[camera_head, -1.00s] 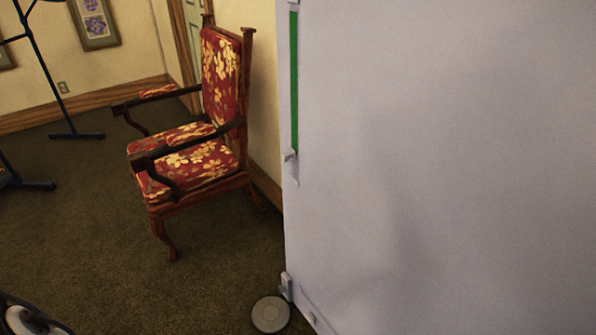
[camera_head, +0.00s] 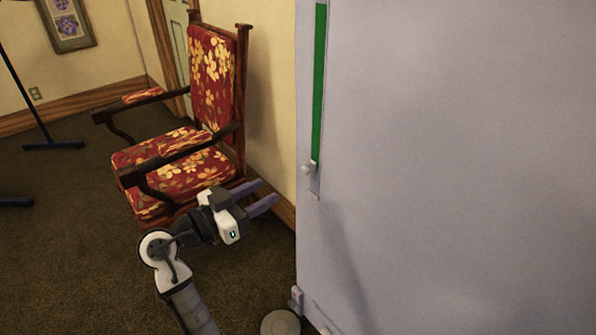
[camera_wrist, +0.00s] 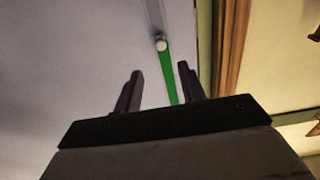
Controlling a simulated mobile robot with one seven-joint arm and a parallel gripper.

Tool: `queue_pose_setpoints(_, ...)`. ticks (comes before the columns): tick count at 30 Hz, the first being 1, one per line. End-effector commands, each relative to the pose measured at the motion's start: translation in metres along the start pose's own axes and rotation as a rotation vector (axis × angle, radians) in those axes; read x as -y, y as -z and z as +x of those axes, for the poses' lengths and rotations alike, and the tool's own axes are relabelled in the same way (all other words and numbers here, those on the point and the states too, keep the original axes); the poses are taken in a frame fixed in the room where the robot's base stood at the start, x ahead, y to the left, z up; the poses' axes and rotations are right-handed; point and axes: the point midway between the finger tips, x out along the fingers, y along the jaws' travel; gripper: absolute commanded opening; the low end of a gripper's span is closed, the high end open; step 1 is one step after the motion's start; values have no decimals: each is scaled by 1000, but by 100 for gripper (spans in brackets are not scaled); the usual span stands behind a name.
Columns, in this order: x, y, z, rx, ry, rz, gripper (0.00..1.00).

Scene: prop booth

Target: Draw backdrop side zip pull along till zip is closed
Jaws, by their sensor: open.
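The backdrop (camera_head: 450,150) is a large pale grey upright panel on the right of the head view. Near its left edge runs a vertical zip slot, and a green strip (camera_head: 319,85) shows in its upper part. The small white zip pull (camera_head: 309,168) sits at the green strip's lower end, with a short grey stretch of slot below it. The pull also shows in the wrist view (camera_wrist: 161,43), beyond the fingertips. My gripper (camera_head: 268,194) is open and empty, left of and slightly below the pull, apart from it. In the wrist view the green strip passes between its fingers.
A red floral armchair (camera_head: 185,140) stands just behind my gripper, against the wall. A round grey disc (camera_head: 281,323) lies on the floor by the backdrop's lower corner. Carpet at left front is clear.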

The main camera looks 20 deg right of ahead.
Motion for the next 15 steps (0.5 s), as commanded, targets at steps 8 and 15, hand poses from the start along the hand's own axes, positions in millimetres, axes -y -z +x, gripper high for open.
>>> queue_pose_setpoints(8, 0, 2, 61, 0, -2, -2, 40)
queue_pose_setpoints(15, 1, 2, 97, 0, 2, 0, 40)
